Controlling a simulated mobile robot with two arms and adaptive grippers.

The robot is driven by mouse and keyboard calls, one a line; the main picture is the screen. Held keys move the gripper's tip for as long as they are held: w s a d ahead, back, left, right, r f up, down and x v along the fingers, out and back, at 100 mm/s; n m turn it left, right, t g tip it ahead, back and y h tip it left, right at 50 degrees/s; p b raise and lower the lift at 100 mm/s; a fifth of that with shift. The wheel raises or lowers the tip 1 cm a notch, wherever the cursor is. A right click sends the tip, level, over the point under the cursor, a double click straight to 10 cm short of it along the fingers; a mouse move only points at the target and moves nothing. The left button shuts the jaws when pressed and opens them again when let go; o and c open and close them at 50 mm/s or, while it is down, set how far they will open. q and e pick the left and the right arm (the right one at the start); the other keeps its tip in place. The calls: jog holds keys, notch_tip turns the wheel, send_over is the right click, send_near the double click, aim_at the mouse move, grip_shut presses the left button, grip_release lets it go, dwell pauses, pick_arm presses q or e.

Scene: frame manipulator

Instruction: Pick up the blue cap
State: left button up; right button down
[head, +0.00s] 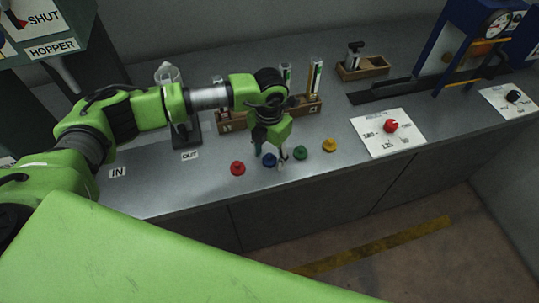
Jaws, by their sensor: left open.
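The blue cap (269,160) stands on the grey counter near its front edge, between a red cap (237,168) and a green cap (300,153). A yellow cap (329,145) stands farther right in the same row. My left gripper (271,157) points down over the blue cap with its jaws open, one finger on each side of the cap in the picture. I cannot tell how high the fingertips are above the counter. My right gripper is not in view.
A wooden rack (309,107) with upright tubes stands behind my left gripper. A white dial plate with a red knob (391,126) lies to the right. A hopper (45,40) is at the back left. The counter (190,185) is clear at the front left.

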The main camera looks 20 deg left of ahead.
pick_arm(q)
jog(key=c, duration=0.8)
